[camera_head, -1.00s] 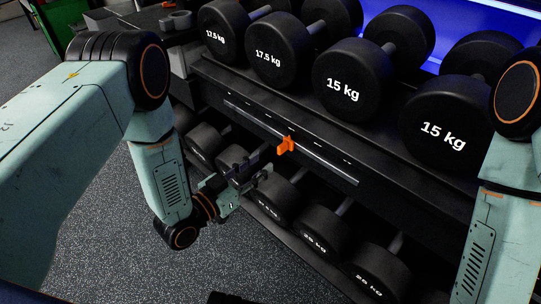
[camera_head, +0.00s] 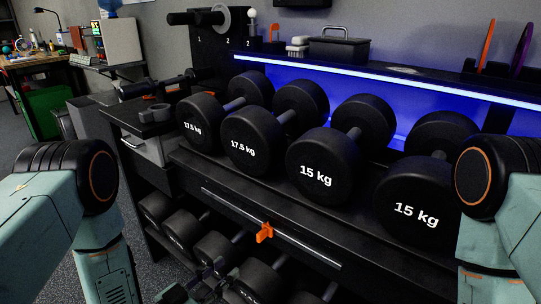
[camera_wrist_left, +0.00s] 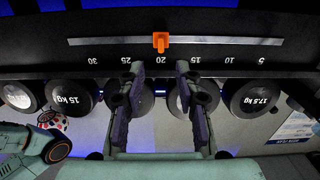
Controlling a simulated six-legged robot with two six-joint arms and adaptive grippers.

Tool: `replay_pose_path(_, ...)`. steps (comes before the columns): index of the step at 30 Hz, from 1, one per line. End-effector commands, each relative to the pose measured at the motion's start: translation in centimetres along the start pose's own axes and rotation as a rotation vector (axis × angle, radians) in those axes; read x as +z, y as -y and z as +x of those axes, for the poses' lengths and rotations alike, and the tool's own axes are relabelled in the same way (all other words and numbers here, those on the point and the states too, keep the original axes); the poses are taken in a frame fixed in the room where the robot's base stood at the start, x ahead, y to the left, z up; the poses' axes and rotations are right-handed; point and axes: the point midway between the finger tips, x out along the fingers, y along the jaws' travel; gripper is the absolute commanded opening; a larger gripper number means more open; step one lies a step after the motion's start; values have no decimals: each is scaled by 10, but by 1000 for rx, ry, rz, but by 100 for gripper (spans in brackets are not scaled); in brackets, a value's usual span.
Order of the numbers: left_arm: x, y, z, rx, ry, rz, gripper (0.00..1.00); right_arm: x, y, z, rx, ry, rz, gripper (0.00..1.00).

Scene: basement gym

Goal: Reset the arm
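My left gripper (camera_head: 207,288) shows partly at the bottom edge of the head view, in front of the lower dumbbell shelf. In the left wrist view, its two fingers (camera_wrist_left: 160,80) stand apart with nothing between them, so it is open and empty. My left arm (camera_head: 100,250) comes in from the left and hangs downward. My right arm (camera_head: 495,220) shows at the right edge of the head view; its gripper is out of view. An orange slider (camera_head: 264,233) sits on the rack's front rail; the slider also shows in the left wrist view (camera_wrist_left: 161,42), apart from the fingers.
A black rack bears large dumbbells (camera_head: 320,168) on its upper shelf and more dumbbells (camera_head: 185,228) below. A back shelf holds a toolbox (camera_head: 339,48). A cluttered desk (camera_head: 40,62) and a green bin (camera_head: 42,112) stand far left. Some floor shows at lower left.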

Motion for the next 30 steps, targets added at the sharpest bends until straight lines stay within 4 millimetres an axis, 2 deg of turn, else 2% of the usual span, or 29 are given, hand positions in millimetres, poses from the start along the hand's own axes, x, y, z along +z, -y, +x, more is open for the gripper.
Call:
replay_pose_path(4, 40, 2, -11, -46, 192, -54, 34, 0, 0, 0, 0, 0, 0, 0)
replay_pose_path(8, 88, -3, -43, -124, 458, -141, 34, 0, 0, -1, 0, 0, 0, 0)
replay_pose_path(12, 127, -17, -96, -219, 751, -248, 34, 0, 0, -6, 0, 0, 0, 0)
replay_pose_path(15, 143, -34, -143, -289, 961, -328, 34, 0, 0, -10, 0, 0, 0, 0)
replay_pose_path(18, 148, -52, -192, -360, 1153, -402, 34, 0, 0, -14, 0, 0, 0, 0)
replay_pose_path(21, 143, -71, -236, -423, 1315, -463, 34, 0, 0, -19, 0, 0, 0, 0)
replay_pose_path(24, 133, -85, -269, -471, 1431, -500, 34, 0, 0, -23, 0, 0, 0, 0)
replay_pose_path(27, 119, -93, -287, -497, 1489, -506, 34, 0, 0, -28, 0, 0, 0, 0)
replay_pose_path(30, 113, -93, -285, -490, 1487, -492, 34, 0, 0, -32, 0, 0, 0, 0)
